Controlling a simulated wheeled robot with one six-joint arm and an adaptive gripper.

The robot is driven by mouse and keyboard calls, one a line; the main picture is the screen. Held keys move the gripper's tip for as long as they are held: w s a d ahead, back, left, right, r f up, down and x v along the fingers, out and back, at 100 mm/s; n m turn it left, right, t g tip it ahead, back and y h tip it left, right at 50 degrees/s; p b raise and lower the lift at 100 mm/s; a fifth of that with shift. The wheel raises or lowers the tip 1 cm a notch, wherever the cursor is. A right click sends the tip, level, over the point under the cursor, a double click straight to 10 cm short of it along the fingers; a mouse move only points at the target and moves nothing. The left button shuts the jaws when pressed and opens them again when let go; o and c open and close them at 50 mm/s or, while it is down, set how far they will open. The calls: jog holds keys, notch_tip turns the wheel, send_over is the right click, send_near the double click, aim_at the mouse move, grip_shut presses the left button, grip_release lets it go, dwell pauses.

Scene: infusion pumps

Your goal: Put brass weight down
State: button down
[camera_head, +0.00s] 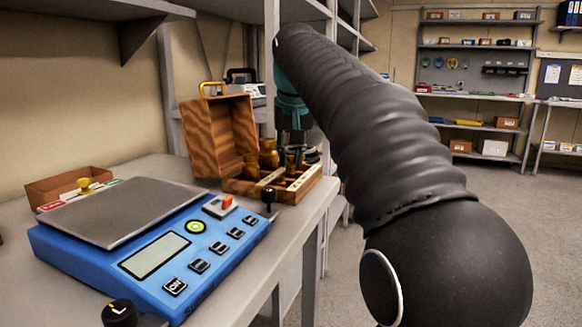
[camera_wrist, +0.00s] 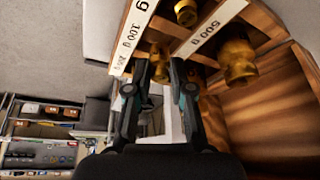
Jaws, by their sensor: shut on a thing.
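The brass weight (camera_wrist: 158,66) shows between the fingertips of my gripper (camera_wrist: 160,78) in the wrist view; the fingers are shut on it. It is at the slots of the open wooden case (camera_head: 215,138), beside the "100 g" label. I cannot tell whether its base touches the case. In the head view my gripper (camera_head: 292,150) points down over the front tray of the case, and the held weight is hard to separate from its neighbours. Other brass weights stand in the case: a large one (camera_wrist: 238,62) by the "500 g" label, and a smaller one (camera_wrist: 186,12).
A blue scale (camera_head: 150,250) with a bare-looking grey pan fills the bench's near left. A shelf post (camera_head: 272,60) rises close beside my arm. The case sits near the bench's right edge.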

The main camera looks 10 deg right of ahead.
jog(key=shift+f, duration=0.95)
jog(key=shift+f, duration=0.2)
jog(key=c, duration=1)
grip_release()
jog(key=shift+r, duration=0.3)
jog(key=p+v, duration=0.3)
jog(key=v, duration=0.9)
